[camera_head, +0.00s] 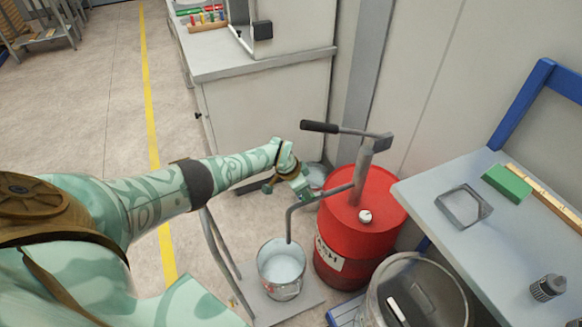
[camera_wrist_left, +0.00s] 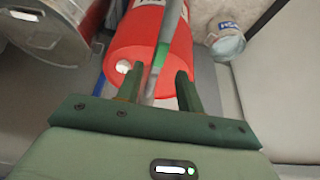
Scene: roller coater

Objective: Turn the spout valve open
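A red drum (camera_head: 345,235) stands on the floor with a grey hand pump (camera_head: 365,165) on top. The pump's grey spout pipe (camera_head: 335,192) runs left and bends down over a metal bucket (camera_head: 282,268). My left gripper (camera_head: 302,190) is at the spout, near its bend. In the left wrist view my left gripper (camera_wrist_left: 158,88) has its fingers apart, with the grey pipe (camera_wrist_left: 168,30) passing between or beyond them. A small green part (camera_wrist_left: 160,54), possibly the valve handle, shows on the pipe just past the fingertips. Contact cannot be told. My right gripper is out of view.
The pump's lever (camera_head: 345,130) sticks out to the left above my gripper. A large open metal drum (camera_head: 415,290) stands in front of the red one. A workbench (camera_head: 500,230) is on the right, a grey cabinet (camera_head: 265,110) behind. Open floor lies left.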

